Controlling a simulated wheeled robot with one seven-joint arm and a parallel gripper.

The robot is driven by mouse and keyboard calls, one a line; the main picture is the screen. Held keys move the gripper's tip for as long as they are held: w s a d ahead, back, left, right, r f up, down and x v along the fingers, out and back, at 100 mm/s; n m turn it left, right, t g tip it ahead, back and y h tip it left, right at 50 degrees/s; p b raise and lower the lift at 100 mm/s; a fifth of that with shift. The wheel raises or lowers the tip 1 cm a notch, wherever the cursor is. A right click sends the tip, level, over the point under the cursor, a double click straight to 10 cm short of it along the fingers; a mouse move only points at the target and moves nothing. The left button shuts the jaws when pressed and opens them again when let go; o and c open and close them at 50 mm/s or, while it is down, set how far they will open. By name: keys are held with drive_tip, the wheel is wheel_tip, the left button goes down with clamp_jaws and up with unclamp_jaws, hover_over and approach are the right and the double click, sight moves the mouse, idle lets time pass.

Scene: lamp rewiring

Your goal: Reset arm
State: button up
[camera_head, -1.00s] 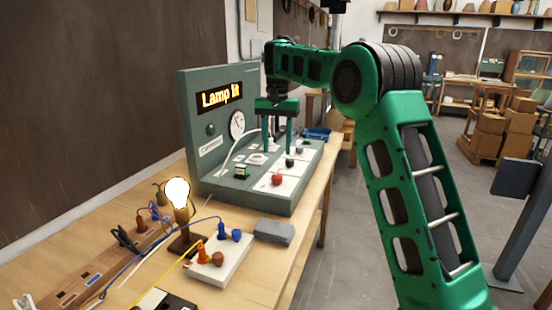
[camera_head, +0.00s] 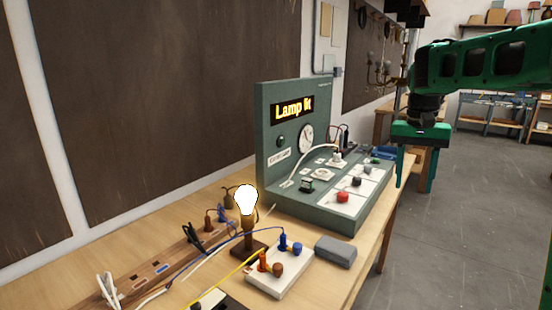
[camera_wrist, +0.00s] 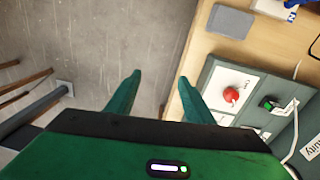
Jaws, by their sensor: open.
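My green gripper (camera_head: 416,160) hangs to the right of the bench, beside the control panel and over the floor. In the wrist view my gripper (camera_wrist: 158,90) has its two fingers apart with nothing between them. The control panel (camera_head: 268,150) stands on the wooden bench, and its display (camera_head: 293,109) reads "Lamp lit". The bulb (camera_head: 246,199) glows white on its dark stand. A white block (camera_head: 281,278) in front holds orange and blue plugs. A red knob (camera_head: 342,197) is on the panel's base, and it also shows in the wrist view (camera_wrist: 231,95).
A grey block (camera_head: 335,251) lies on the bench (camera_head: 205,269) near its right edge. Blue and yellow wires run across the bench. Open floor (camera_head: 450,240) lies to the right. Shelves (camera_head: 495,112) stand at the back.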

drive_tip(key=s+d+f, duration=0.2)
drive_tip(key=s+d, duration=0.1)
drive_tip(key=s, duration=0.6)
drive_tip(key=s+d+f, duration=0.2)
drive_tip(key=s+d, duration=0.1)
drive_tip(key=s, duration=0.5)
drive_tip(key=s+f, duration=0.4)
drive_tip(key=s, duration=0.5)
drive_tip(key=s+a+f+y, duration=0.1)
drive_tip(key=s+f, duration=0.4)
drive_tip(key=s, duration=0.3)
drive_tip(key=shift+s+a+f, duration=0.25)
drive_tip(key=shift+s, duration=0.1)
